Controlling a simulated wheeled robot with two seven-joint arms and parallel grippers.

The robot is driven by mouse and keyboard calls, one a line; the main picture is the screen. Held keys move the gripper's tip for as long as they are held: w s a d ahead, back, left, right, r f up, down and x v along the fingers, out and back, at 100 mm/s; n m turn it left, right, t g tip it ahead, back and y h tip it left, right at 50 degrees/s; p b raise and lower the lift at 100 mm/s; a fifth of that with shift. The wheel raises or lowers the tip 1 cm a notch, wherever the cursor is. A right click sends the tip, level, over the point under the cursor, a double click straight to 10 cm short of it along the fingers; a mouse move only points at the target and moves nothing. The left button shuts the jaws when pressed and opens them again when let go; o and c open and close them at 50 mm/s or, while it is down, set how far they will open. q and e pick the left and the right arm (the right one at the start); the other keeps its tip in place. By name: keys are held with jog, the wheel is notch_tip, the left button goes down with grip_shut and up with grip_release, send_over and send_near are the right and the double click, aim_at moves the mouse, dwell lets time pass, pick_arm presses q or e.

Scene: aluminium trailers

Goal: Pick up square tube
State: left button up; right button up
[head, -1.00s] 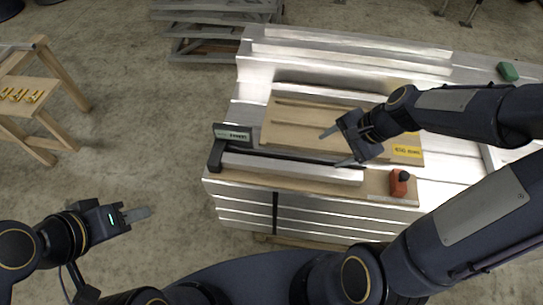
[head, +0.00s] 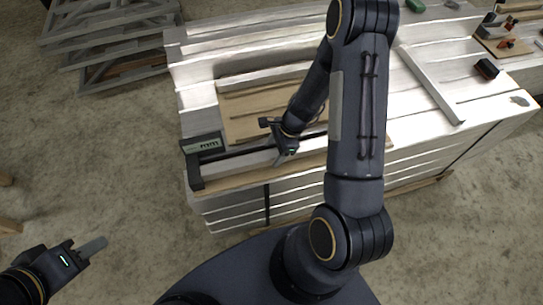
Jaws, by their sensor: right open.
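A silver square tube (head: 240,167) lies along the front edge of the wooden fixture board, just in front of a black measuring rail with a digital display (head: 205,145). My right arm hides its right-hand part. My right gripper (head: 277,140) is open and empty over the rail, with one fingertip close to the tube. I cannot tell whether that finger touches it. My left gripper (head: 92,249) is at the lower left, over the floor and away from the bench. Its fingers are seen edge-on, so its opening is unclear.
A brown board (head: 245,117) lies behind the rail on the silver bench (head: 200,75). Another long silver bar (head: 430,85) lies to the right. A dark block (head: 486,69) and a tool board (head: 508,45) are further right. Grey frames (head: 110,45) stand at the back left.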

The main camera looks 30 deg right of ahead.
jog(key=shift+x, duration=1)
jog(key=shift+r, duration=0.1)
grip_shut()
